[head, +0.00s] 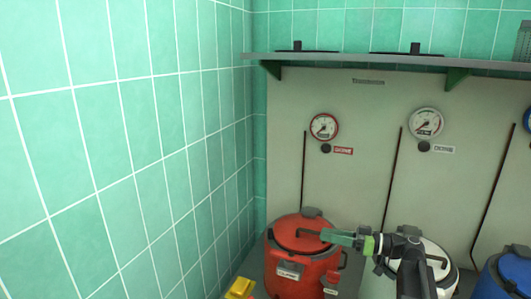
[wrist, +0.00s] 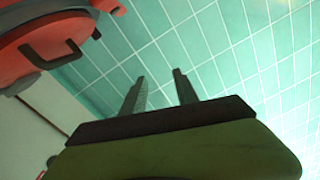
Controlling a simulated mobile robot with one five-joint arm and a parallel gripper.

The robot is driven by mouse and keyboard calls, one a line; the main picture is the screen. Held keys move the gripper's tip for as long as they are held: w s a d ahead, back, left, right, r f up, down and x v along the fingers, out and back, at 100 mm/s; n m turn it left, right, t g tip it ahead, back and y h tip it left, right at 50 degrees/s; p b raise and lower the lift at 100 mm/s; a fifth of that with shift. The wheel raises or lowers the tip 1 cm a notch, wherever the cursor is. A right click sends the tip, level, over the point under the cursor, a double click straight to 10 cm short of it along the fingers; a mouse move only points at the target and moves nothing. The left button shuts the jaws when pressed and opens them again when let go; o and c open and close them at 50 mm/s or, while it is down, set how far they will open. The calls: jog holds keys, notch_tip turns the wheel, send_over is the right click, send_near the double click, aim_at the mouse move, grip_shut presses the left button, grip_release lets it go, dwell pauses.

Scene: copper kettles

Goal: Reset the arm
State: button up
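My gripper (head: 326,236) reaches left over the right edge of the red kettle (head: 284,272) in the head view. In the wrist view its two fingers (wrist: 160,84) stand apart with nothing between them. The red kettle has a red lid (head: 290,228) with a dark handle, and the lid looks closed. The kettle also shows at the top left of the wrist view (wrist: 70,16), to the side of the fingers. I cannot tell whether a finger touches the lid. My arm covers part of the white kettle (head: 441,262).
A blue kettle (head: 510,272) stands at the right edge. A yellow object (head: 240,288) is low at the left. A shelf (head: 350,59) holding dark lids spans the back panel above two gauges (head: 324,126). A green tiled wall (head: 130,150) closes off the left side.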

jog(key=s+a+f+g+h+b, duration=0.2)
jog(key=s+a+f+g+b, duration=0.1)
jog(key=a+f, duration=0.55)
jog(key=s+a+f+g+h+b, duration=0.2)
jog(key=s+a+f+h+b, duration=0.15)
jog(key=a+f, duration=0.5)
jog(key=s+d+f+m+g+h+b, duration=0.1)
jog(key=s+d+f+m+h, duration=0.15)
jog(key=f, duration=0.45)
jog(key=s+d+f+m+h+b, duration=0.1)
jog(key=s+f+h, duration=0.25)
jog(key=f, duration=0.25)
jog(key=d+f+m+h, duration=0.2)
jog(key=d+m+h, duration=0.45)
jog(key=d, duration=0.45)
notch_tip(320, 180, up, 15)
jog(key=y+p, duration=0.1)
jog(key=p, duration=1.4)
jog(key=shift+s+a+m, duration=0.3)
